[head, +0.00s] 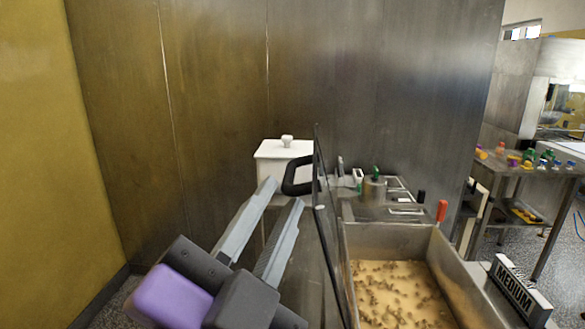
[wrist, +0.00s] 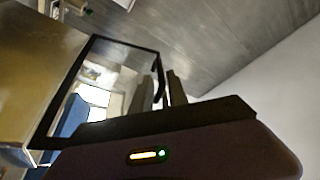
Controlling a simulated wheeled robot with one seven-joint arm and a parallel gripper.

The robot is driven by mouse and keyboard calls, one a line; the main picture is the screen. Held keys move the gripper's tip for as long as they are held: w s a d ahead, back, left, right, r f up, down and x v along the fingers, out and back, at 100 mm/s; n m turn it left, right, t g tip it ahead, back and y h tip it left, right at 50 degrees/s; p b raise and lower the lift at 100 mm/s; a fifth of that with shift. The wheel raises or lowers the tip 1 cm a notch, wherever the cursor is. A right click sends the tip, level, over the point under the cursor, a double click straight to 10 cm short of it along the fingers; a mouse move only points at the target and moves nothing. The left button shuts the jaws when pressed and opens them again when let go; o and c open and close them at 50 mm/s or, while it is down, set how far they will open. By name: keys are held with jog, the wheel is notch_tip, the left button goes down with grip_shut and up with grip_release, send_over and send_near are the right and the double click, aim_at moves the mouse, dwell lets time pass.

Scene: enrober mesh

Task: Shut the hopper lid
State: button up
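The hopper lid (head: 328,237) is a clear panel with a dark frame, standing up nearly edge-on along the left side of the steel hopper (head: 385,240). The wrist view shows its black frame (wrist: 68,92) face-on. A black loop handle (head: 289,178) sticks out from the lid's left face; it also shows in the wrist view (wrist: 157,72). My gripper (head: 282,194) is left of the lid, its two grey fingers apart, with the tips at the handle. In the wrist view, the handle's end lies by the gap between the fingers (wrist: 160,84); contact cannot be told.
Tan mass with small lumps lies in the hopper. A white box (head: 280,158) with a knob stands behind my gripper. A MEDIUM sign (head: 520,291) and a red-handled tool (head: 441,211) are on the right. A steel wall closes the back; a side table (head: 530,171) is far right.

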aim_at(290, 172)
jog(key=p+x, duration=0.1)
jog(key=x, duration=0.4)
jog(key=shift+w+r, duration=0.1)
jog(key=shift+w, duration=0.05)
grip_shut()
dwell(1.3)
